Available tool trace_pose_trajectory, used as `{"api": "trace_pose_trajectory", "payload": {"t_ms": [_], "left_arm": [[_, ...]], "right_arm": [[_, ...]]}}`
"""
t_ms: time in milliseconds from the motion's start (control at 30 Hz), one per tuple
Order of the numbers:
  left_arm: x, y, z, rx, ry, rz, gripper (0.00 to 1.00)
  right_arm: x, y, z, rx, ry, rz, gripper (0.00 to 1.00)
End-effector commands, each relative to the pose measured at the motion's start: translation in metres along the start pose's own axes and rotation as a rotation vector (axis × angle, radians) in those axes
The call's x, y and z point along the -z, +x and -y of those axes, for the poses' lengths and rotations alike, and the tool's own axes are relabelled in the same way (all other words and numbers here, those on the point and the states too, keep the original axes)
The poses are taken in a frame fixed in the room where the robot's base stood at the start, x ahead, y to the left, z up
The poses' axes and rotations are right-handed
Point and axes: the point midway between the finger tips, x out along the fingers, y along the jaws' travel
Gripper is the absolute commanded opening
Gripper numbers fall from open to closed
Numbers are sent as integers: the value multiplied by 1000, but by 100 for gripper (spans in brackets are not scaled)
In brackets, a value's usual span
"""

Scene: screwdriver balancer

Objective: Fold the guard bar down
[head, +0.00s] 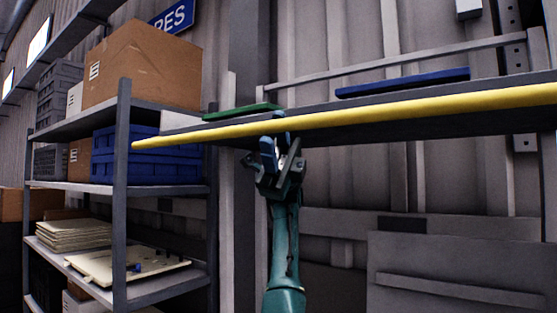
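The long yellow guard bar (400,109) runs across the front of a high grey shelf, from its free left end to the right picture edge, where it is higher. My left gripper (275,133) reaches up from below to the bar's left part, with its blue-and-grey fingers at the bar's lower edge. One blue tip overlaps the bar in the picture. Whether the fingers touch or clasp the bar cannot be told. My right gripper is out of view.
On the high shelf lie a green strip (241,111) and a blue strip (402,83). At left stands a grey rack (122,200) with a cardboard box (143,65), a blue crate (165,165) and stacked boards. The space below the bar, right of my arm, looks clear.

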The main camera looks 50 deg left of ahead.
Motion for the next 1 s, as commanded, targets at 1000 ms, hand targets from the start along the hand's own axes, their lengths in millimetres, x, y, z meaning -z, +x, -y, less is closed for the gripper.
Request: {"api": "trace_pose_trajectory", "payload": {"t_ms": [1000], "left_arm": [[0, -76, 0, -1, 1, 0, 40]], "right_arm": [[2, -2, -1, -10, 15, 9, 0]]}}
